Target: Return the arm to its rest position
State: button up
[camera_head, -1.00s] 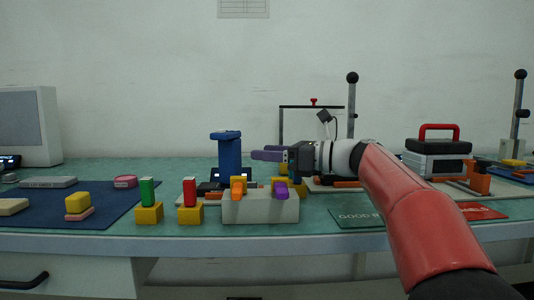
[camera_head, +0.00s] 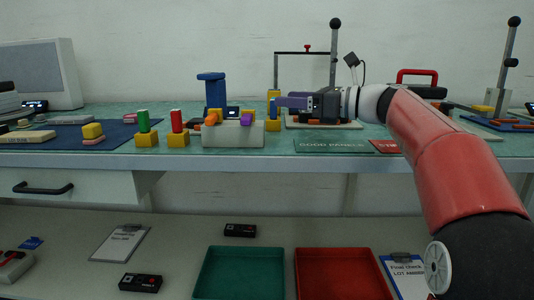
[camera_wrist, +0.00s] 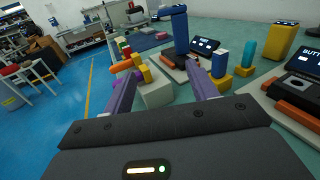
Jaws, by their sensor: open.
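My gripper (camera_head: 278,103) is at the end of my red and white arm, over the workbench (camera_head: 110,160). Its purple fingers reach toward the left, above and behind the grey block (camera_head: 225,135). In the wrist view my gripper (camera_wrist: 165,82) has its two fingers apart, with nothing held between them. The grey block (camera_wrist: 157,94) shows between and beyond the fingers there, with orange and yellow pieces by it.
A blue post (camera_head: 215,92) stands behind the grey block. Green (camera_head: 144,121) and red (camera_head: 177,121) pieces stand in yellow holders to the left. A test stand (camera_head: 333,70) rises behind my gripper. Green (camera_head: 238,272) and red (camera_head: 343,275) trays sit on the lower shelf.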

jog(key=s+f+n+g+h+p, duration=0.1)
jog(key=s+f+n+h+p, duration=0.2)
jog(key=s+f+n+h, duration=0.4)
jog(key=s+f+n+g+h+p, duration=0.1)
jog(key=s+f+n+h+p, duration=0.2)
jog(key=s, duration=0.6)
jog(key=s+d+f+n+h+p, duration=0.1)
jog(key=s+d+f+n+h, duration=0.2)
jog(key=s+f+n, duration=0.3)
jog(key=s+d+f+n+h+p, duration=0.2)
jog(key=s+d+f+n, duration=0.3)
jog(key=s, duration=0.5)
notch_tip(320, 180, down, 2)
jog(key=shift+s+d+f+n+h, duration=0.2)
jog(key=shift+d+n+h, duration=0.25)
jog(key=shift+n, duration=0.55)
jog(key=shift+r, duration=0.1)
